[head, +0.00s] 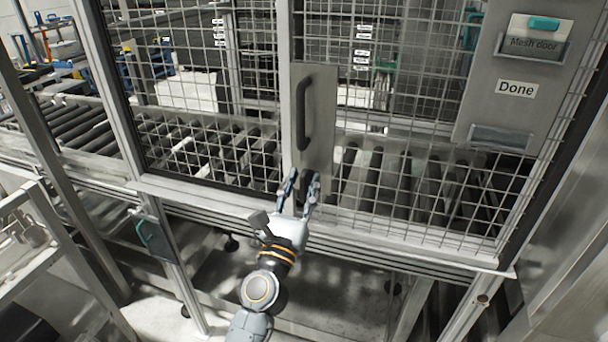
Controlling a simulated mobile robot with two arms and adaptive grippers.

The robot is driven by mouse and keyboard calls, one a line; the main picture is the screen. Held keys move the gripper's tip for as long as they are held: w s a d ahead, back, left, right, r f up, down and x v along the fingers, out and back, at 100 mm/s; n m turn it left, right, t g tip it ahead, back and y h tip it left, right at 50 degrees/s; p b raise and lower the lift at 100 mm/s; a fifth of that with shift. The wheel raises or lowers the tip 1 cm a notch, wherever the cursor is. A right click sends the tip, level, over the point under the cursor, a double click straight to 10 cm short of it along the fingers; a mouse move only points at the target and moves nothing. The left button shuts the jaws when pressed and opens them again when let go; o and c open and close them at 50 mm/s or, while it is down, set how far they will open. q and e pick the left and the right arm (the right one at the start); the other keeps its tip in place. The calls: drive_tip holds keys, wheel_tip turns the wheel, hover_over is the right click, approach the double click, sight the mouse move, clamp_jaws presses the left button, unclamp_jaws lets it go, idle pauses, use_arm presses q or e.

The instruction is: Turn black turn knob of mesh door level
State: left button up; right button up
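The mesh door (394,122) has a metal frame and wire grid. A grey plate (321,118) on it carries a black vertical pull handle (303,113). My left gripper (299,178) is at the lower end of this plate, with its two fingers apart and pointing up toward the door. A small dark patch shows between the fingers; I cannot tell whether it is the black turn knob or a roller behind the mesh. The knob's angle cannot be made out, nor any contact with it. My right gripper is not in view.
Black rollers (75,122) run behind the mesh. A grey panel at right bears a "Mesh door" card (535,40) and a "Done" label (516,89). A metal rail (400,238) runs below the door.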

use_arm(q)
drive_tip(key=shift+w+d+r, duration=0.15)
drive_tip(key=shift+w+r, duration=0.05)
drive_tip(key=shift+w, duration=0.3)
clamp_jaws()
